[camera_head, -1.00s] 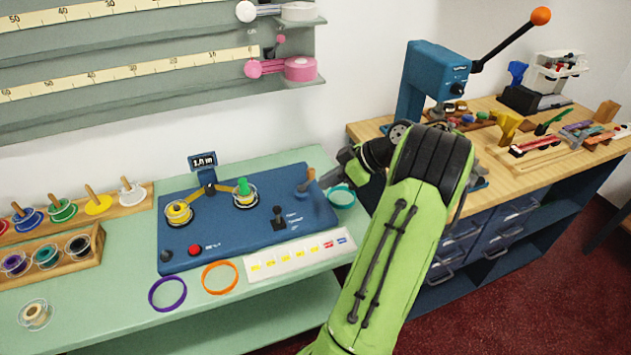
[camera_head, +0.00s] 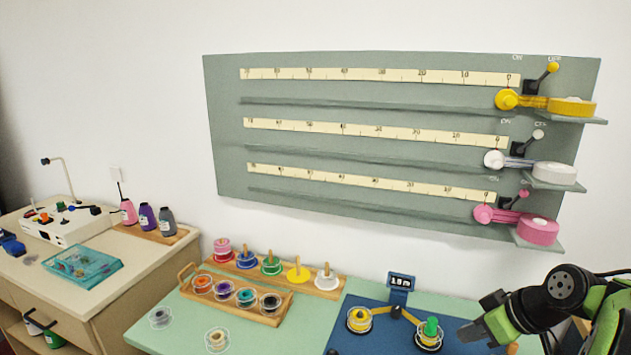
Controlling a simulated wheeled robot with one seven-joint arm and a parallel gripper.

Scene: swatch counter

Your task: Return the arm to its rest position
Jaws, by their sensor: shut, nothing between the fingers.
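My gripper (camera_head: 472,338) is at the lower right in the head view, at the end of my green and black arm. Its dark fingers point left and are shut with nothing between them. It shows in front of the right part of the blue winding machine (camera_head: 375,333), beside a spool with a green top (camera_head: 430,331). I cannot tell its exact height above the machine. The machine also bears a yellow spool (camera_head: 359,320) and a small display (camera_head: 401,281). The rest of my arm is cut off by the right and lower picture edges.
A wall board (camera_head: 225,130) with rulers and yellow, white and pink tape holders hangs behind. Left of the machine, a wooden spool rack (camera_head: 262,317) and loose spools (camera_head: 217,339) lie on the green counter (camera_head: 150,333). A beige cabinet (camera_head: 125,300) stands at the left.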

